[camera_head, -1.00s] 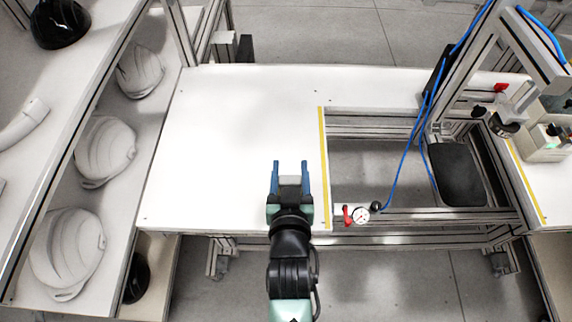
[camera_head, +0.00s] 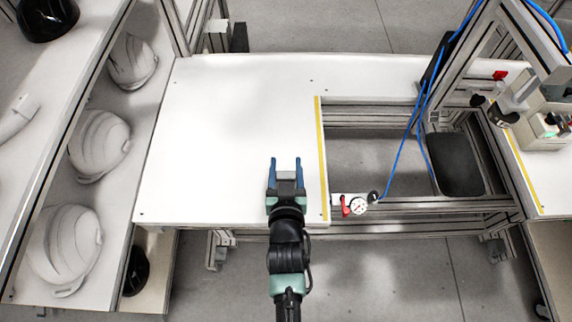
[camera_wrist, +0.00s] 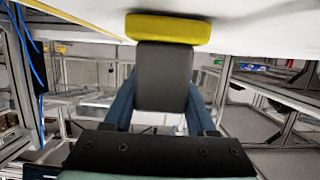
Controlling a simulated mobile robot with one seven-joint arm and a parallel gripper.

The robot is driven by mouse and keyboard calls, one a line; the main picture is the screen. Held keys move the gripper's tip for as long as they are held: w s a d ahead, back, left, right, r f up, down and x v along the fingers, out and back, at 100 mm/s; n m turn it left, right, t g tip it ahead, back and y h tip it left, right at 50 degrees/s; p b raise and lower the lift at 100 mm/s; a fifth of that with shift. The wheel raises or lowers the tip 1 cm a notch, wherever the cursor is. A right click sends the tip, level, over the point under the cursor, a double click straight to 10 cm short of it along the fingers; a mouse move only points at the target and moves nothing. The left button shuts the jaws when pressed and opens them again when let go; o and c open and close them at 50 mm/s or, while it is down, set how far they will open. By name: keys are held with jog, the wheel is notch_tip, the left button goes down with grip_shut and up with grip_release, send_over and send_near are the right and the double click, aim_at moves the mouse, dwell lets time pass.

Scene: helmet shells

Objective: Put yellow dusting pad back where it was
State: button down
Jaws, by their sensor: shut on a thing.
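The yellow dusting pad (camera_wrist: 168,29) shows in the wrist view, with a dark grey block-like handle (camera_wrist: 163,75) below it. My gripper (camera_wrist: 161,95) is shut on this handle, one blue finger on each side. The yellow pad lies beyond the fingertips, close to a white surface; I cannot tell whether it touches. In the head view my gripper (camera_head: 286,168) is over the front part of the white tabletop (camera_head: 230,120), left of a yellow strip. The yellow pad cannot be made out there.
White helmet shells (camera_head: 100,143) stand on a shelf at the left, with a black one (camera_head: 48,18) above. Right of the yellow strip (camera_head: 321,150) is a framed opening with a gauge (camera_head: 358,205), blue hoses and a black pad (camera_head: 455,165). The tabletop is clear.

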jog(key=shift+f, duration=0.1)
jog(key=shift+c, duration=1)
grip_release()
jog(key=v, duration=1.2)
jog(key=shift+w, duration=0.1)
